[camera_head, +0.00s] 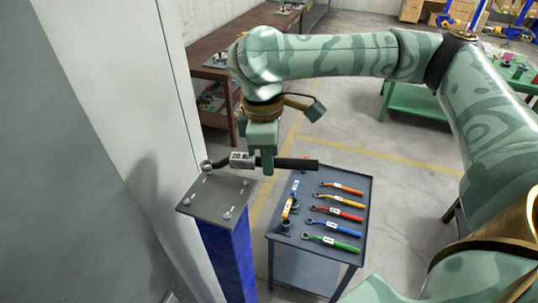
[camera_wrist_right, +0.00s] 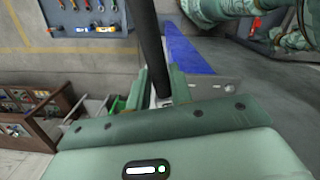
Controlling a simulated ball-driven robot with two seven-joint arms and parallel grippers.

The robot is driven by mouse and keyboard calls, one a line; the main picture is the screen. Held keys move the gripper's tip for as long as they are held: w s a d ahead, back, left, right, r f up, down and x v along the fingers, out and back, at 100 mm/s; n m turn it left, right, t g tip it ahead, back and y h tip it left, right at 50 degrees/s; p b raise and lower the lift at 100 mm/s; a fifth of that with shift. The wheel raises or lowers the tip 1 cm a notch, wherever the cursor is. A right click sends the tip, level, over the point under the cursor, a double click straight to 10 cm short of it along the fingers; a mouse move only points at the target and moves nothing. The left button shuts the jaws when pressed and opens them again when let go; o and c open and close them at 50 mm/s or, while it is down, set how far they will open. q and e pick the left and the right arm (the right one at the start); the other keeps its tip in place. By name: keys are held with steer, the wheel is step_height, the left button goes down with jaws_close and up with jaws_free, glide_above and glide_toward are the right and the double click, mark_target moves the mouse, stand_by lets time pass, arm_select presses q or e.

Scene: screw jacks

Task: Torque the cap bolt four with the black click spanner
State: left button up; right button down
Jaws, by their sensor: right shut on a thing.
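The black click spanner (camera_head: 298,163) is held level, its handle pointing right and its grey middle block (camera_head: 241,159) left of the fingers. Its ring head (camera_head: 207,165) is over the back-left part of the grey cap plate (camera_head: 206,201); I cannot tell whether it sits on a bolt. Bolts show on the plate, one at the front (camera_head: 228,214). Which is bolt four I cannot read. My right gripper (camera_head: 266,164) is shut on the spanner; in the right wrist view the black handle (camera_wrist_right: 147,40) passes between its fingers. My left gripper is not in view.
The plate tops a blue column (camera_head: 229,258) beside a pale wall panel (camera_head: 95,90). A grey tool table (camera_head: 358,215) on its right holds several coloured spanners, including a red one (camera_head: 339,214). A brown bench (camera_head: 215,65) stands behind, a green table (camera_head: 417,103) further right. Open floor lies between.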

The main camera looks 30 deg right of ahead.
steer(key=shift+f, duration=0.8)
stand_by(0.4)
steer(key=shift+s+a+m, duration=0.75)
steer(key=shift+a+m, duration=0.3)
steer(key=shift+m, duration=0.15)
steer(key=shift+s+a+m, duration=0.7)
steer(key=shift+a+m, duration=0.4)
steer(key=shift+m, duration=0.1)
steer(key=shift+s+a+m, duration=0.75)
steer(key=shift+a+m, duration=0.3)
steer(key=shift+m, duration=0.15)
steer(key=shift+s+a+m+y, duration=0.15)
steer(key=shift+a+m, duration=0.55)
steer(key=shift+a, duration=0.05)
steer(key=shift+s+a+m+y, duration=0.1)
steer(key=shift+a+m+y, duration=0.05)
steer(key=shift+a+m, duration=0.6)
